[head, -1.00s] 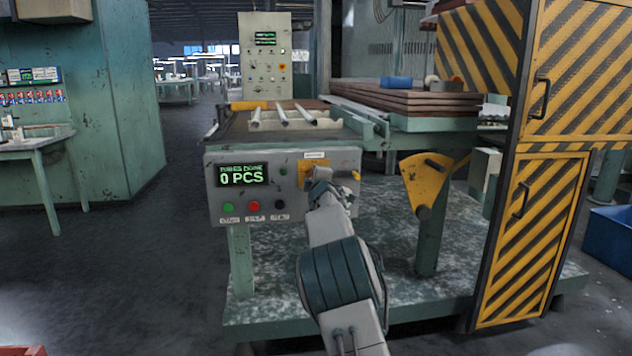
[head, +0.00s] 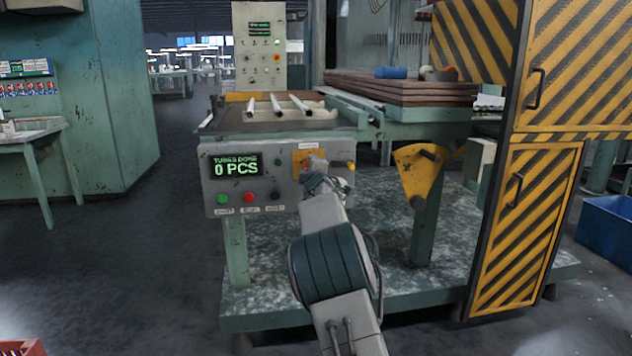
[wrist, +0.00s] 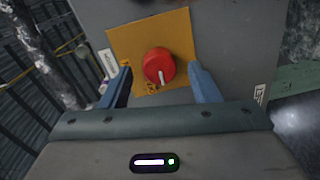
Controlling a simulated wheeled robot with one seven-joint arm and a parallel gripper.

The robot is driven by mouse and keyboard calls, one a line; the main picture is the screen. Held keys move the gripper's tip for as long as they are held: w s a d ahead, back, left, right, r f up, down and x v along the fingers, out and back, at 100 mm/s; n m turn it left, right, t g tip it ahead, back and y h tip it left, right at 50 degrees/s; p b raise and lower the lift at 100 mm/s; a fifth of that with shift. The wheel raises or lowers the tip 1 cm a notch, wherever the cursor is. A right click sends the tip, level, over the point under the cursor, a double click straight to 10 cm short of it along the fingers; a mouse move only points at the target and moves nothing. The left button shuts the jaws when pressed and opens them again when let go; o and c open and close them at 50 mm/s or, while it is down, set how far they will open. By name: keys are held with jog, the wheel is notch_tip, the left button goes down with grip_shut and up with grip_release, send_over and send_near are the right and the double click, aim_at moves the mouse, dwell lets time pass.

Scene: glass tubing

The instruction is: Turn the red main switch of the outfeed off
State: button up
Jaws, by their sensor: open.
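The red main switch (wrist: 159,66) is a round red knob with a white pointer mark, on a yellow plate (wrist: 180,35) fixed to a grey panel. In the wrist view the pointer mark points down towards my gripper. My gripper (wrist: 160,85) is open, with one blue finger on each side of the knob and a gap on both sides. I cannot tell how deep the fingers reach. In the head view the yellow plate (head: 301,160) shows on the control box (head: 235,205), and my gripper (head: 318,168) covers the knob.
The box also bears a green display reading 0 PCS (head: 235,166), a green button (head: 222,200), a red button (head: 249,197) and a black one (head: 275,194). White tubes (head: 276,106) lie on the table behind. A yellow bracket (head: 420,172) stands to the right.

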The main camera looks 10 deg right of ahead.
jog(key=s, duration=1.2)
jog(key=shift+s+r, duration=0.15)
jog(key=shift+s, duration=0.1)
jog(key=shift+r+p, duration=0.1)
jog(key=shift+p, duration=0.2)
jog(key=s+d+r+m+g+h+p, duration=0.1)
jog(key=s+d+r+m+g+p, duration=0.25)
jog(key=s+p, duration=0.3)
jog(key=s+d+r+m+g+h+p, duration=0.1)
jog(key=s+d+r+m+g+p, duration=0.1)
jog(key=s+r+m+p, duration=0.4)
jog(key=s+a+r+m+g+p, duration=0.1)
jog(key=s+r+m+g+p, duration=0.1)
jog(key=s+p, duration=0.6)
jog(key=s+a+r+m+g+y+p, duration=0.1)
jog(key=s+r+g+p, duration=0.3)
jog(key=s+p, duration=0.4)
jog(key=s+a+r+m+g+y+p, duration=0.1)
jog(key=s+a+r+m+g+p, duration=0.2)
jog(key=s+p, duration=0.5)
jog(key=s+r, duration=0.1)
jog(key=s, duration=0.8)
jog(key=shift+a+r+m, duration=0.15)
jog(key=shift+m, duration=0.2)
